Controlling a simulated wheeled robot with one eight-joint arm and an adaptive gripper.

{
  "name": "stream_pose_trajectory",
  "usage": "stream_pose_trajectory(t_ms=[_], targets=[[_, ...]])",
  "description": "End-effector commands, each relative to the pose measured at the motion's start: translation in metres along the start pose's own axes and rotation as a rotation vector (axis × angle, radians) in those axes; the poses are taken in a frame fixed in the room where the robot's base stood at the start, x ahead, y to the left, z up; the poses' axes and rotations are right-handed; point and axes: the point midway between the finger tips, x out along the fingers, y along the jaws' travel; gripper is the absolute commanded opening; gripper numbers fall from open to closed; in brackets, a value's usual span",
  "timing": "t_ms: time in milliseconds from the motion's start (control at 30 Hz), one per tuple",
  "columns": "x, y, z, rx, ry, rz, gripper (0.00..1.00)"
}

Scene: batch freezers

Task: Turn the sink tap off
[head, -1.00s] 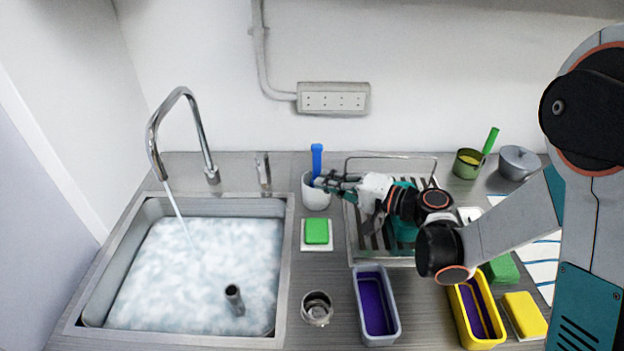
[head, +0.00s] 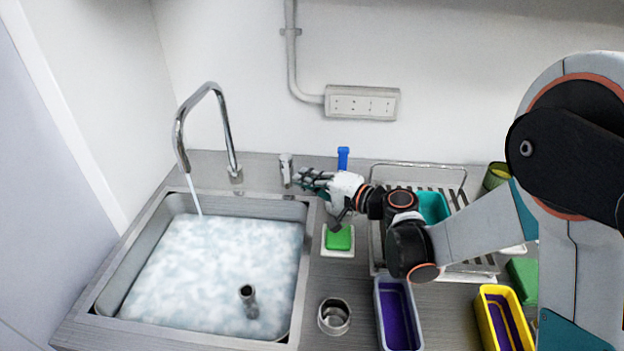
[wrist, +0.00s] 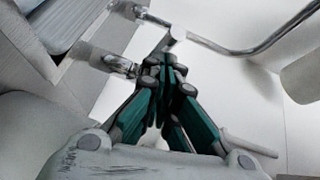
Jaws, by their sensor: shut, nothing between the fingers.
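The chrome sink tap (head: 222,120) arches over the sink at the left, and a stream of water (head: 195,198) runs from its spout into the basin. A small upright metal tap handle (head: 286,170) stands on the counter to the right of the spout's base. My gripper (head: 299,178) is shut and empty, its fingertips just right of the handle; I cannot tell whether they touch it. In the wrist view my closed fingertips (wrist: 166,62) point at chrome parts, with a curved pipe (wrist: 235,48) behind them.
The sink (head: 300,260) holds cloudy water with a dark pipe (head: 249,300) standing in it. A blue-handled brush (head: 343,158), a green sponge (head: 339,238), a metal cup (head: 334,316) and a dish rack (head: 420,165) stand right of the sink. A socket strip (head: 362,102) is on the wall.

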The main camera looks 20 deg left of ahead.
Motion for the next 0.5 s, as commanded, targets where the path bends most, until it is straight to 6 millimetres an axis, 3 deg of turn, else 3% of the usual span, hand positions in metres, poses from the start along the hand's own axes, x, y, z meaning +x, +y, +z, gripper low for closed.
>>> stream_pose_trajectory(t_ms=[267,500], targets=[[0.001,0.000,0.003,0.000,-0.001,0.000,0.00],[0.018,-0.005,0.027,-0.002,-0.003,0.000,0.00]])
